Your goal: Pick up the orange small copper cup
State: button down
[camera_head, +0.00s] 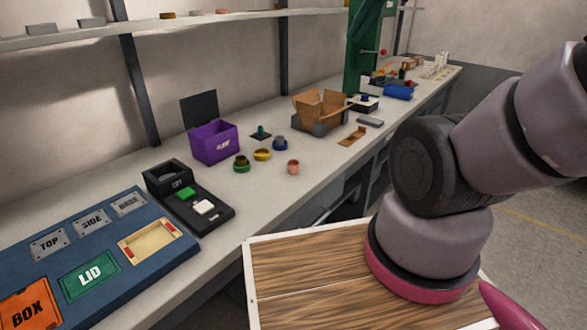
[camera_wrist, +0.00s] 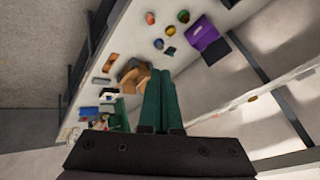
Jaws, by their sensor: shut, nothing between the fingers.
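The small orange copper cup (camera_head: 293,166) stands upright on the workbench, at the front right of a group of small cups. It also shows in the wrist view as a small orange-red round (camera_wrist: 150,18) near the top. My gripper (camera_wrist: 160,74) shows in the wrist view with its two green fingers together and nothing between them. It is well away from the cup. The head view shows my arm at the right, but not the gripper fingers.
Near the cup stand a green cup (camera_head: 241,165), a yellow cup (camera_head: 262,155) and a blue cup (camera_head: 280,144). A purple box (camera_head: 214,144) with its lid up is to the left. An open cardboard box (camera_head: 320,112) stands behind. Bare bench lies in front of the cup.

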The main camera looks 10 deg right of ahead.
jog(key=c, duration=0.8)
grip_release()
jog(key=shift+w+f, duration=0.1)
jog(key=o, duration=0.5)
jog(key=shift+w+a+f+g, duration=0.25)
jog(key=shift+w+f+g, duration=0.1)
jog(key=shift+g, duration=0.05)
jog(key=w+a+f+m+g+y, duration=0.1)
jog(key=w+f, duration=0.1)
jog(key=w+f+m+g+y, duration=0.1)
jog(key=w+f, duration=0.1)
jog(key=w+a+f+m+g+y, duration=0.1)
jog(key=w+f, duration=0.1)
jog(key=shift+w+a+f, duration=0.15)
jog(key=shift+a+f, duration=0.1)
jog(key=shift+a, duration=0.1)
jog(key=w+a+f+m+g+y, duration=0.15)
jog(key=w+f+m+y, duration=0.3)
jog(key=w+f, duration=0.55)
jog(key=m+t+y, duration=0.2)
jog(key=m+t, duration=0.3)
jog(key=m, duration=0.7)
send_near(289, 164)
jog(key=shift+w+a+r+g, duration=0.25)
jog(key=shift+w+a+f, duration=0.1)
jog(key=shift+a+f, duration=0.05)
jog(key=shift+f, duration=0.1)
jog(key=x, duration=1)
jog(key=shift+a+f, duration=0.1)
jog(key=shift+a, duration=0.05)
